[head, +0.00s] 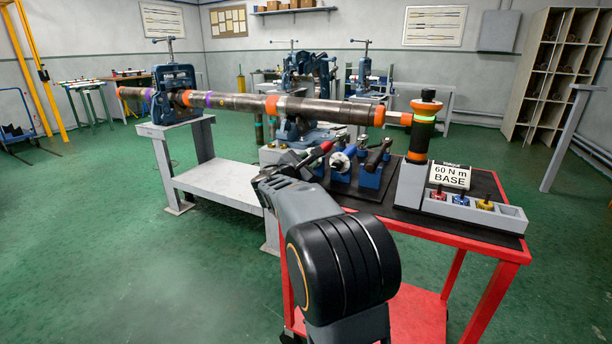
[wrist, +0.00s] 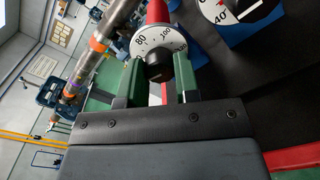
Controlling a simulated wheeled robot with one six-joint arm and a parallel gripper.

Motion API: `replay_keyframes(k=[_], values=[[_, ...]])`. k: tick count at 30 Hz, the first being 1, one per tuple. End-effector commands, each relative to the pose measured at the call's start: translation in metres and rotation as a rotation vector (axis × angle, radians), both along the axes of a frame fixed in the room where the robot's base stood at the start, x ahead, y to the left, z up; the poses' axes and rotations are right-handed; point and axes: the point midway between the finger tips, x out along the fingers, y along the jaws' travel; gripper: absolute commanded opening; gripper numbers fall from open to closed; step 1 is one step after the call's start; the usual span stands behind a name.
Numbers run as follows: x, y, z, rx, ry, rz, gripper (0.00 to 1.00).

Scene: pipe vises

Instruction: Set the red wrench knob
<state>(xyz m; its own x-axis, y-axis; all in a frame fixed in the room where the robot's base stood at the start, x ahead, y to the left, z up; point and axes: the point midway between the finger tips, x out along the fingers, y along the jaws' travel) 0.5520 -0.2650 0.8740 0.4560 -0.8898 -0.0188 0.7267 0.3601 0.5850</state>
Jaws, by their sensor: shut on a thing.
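The red wrench lies at the left of a row of wrenches on the red cart; its red handle (head: 316,155) shows in the head view and its shaft (wrist: 157,12) at the top of the wrist view. Its white dial (wrist: 143,42) reads 80 and 100, with the black knob (wrist: 157,68) in front. My gripper (wrist: 159,78) has its green fingers on either side of the knob, shut on it. In the head view my arm hides the knob. I cannot tell the exact setting.
A blue wrench (head: 349,151) lies just right of the red one, with a black-handled one (head: 379,151) beyond. A sign reading "60 N m BASE" (head: 450,176) stands at right behind a grey tray (head: 510,219). A long pipe (head: 335,110) in vises crosses behind the cart.

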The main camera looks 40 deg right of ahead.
Motion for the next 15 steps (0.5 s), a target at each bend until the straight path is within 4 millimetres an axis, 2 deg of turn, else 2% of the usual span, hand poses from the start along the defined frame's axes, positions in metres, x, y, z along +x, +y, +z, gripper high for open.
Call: replay_keyframes(k=[1,15], values=[[-0.0004,-0.0003,-0.0055,0.017,-0.033,-0.002,0.06],[-0.0003,-0.0003,-0.0013,0.115,-0.213,-0.001,0.06]])
